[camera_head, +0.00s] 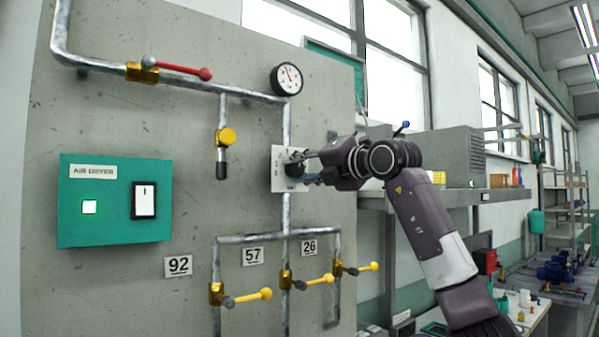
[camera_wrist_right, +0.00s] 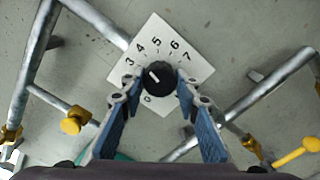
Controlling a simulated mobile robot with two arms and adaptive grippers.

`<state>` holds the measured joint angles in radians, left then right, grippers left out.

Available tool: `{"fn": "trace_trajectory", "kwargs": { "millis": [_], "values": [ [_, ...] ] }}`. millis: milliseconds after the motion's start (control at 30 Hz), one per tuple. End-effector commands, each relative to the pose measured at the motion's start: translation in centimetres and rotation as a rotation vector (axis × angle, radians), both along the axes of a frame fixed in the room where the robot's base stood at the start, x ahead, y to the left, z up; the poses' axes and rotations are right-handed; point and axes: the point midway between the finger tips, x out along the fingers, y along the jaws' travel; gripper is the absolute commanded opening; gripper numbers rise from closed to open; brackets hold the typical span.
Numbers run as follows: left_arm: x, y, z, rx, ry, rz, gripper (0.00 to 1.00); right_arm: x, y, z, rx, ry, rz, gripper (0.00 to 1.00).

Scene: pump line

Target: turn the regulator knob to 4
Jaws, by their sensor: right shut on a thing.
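The regulator knob (camera_wrist_right: 160,78) is round and black, on a square white dial plate (camera_wrist_right: 200,70) with numbers around it. The plate also shows in the head view (camera_head: 277,170), on the grey panel's vertical pipe. In the wrist view the knob's white mark points up-left, roughly between 3 and 4; I cannot tell exactly. My right gripper (camera_wrist_right: 160,90) is shut on the knob, one blue-padded finger on each side. In the head view the right gripper (camera_head: 306,168) reaches the knob from the right and partly hides it. My left gripper is not in view.
A gauge (camera_head: 287,79) sits above the dial. A red-handled valve (camera_head: 178,69) and a yellow knob (camera_head: 226,137) are to the left. Yellow-handled valves (camera_head: 252,297) are below. A green air dryer box (camera_head: 115,200) is at left. A shelf (camera_head: 450,197) stands right of the panel.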

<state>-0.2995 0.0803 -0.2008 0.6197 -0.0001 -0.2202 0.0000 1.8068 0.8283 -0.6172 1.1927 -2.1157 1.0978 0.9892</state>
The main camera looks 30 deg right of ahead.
Motion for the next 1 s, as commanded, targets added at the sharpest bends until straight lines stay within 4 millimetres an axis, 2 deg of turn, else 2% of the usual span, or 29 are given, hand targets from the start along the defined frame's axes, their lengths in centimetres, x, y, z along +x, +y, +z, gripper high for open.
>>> {"fn": "trace_trajectory", "kwargs": {
  "millis": [633,667,700,800,1000],
  "values": [
    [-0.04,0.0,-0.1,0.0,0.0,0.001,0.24,-0.14,-0.16,0.31,0.047,-0.004,-0.003,0.05],
    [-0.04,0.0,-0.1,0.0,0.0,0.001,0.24,-0.14,-0.17,0.32,0.046,-0.004,-0.003,0.33],
    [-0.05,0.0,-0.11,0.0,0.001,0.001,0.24,-0.14,-0.16,0.31,0.047,-0.005,-0.003,0.37],
    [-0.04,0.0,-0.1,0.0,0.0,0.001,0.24,-0.11,-0.13,0.24,0.046,-0.002,-0.002,0.47],
    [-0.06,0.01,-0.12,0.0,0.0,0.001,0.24,-0.06,-0.07,0.13,0.046,0.0,-0.001,0.47]
  ]
}}
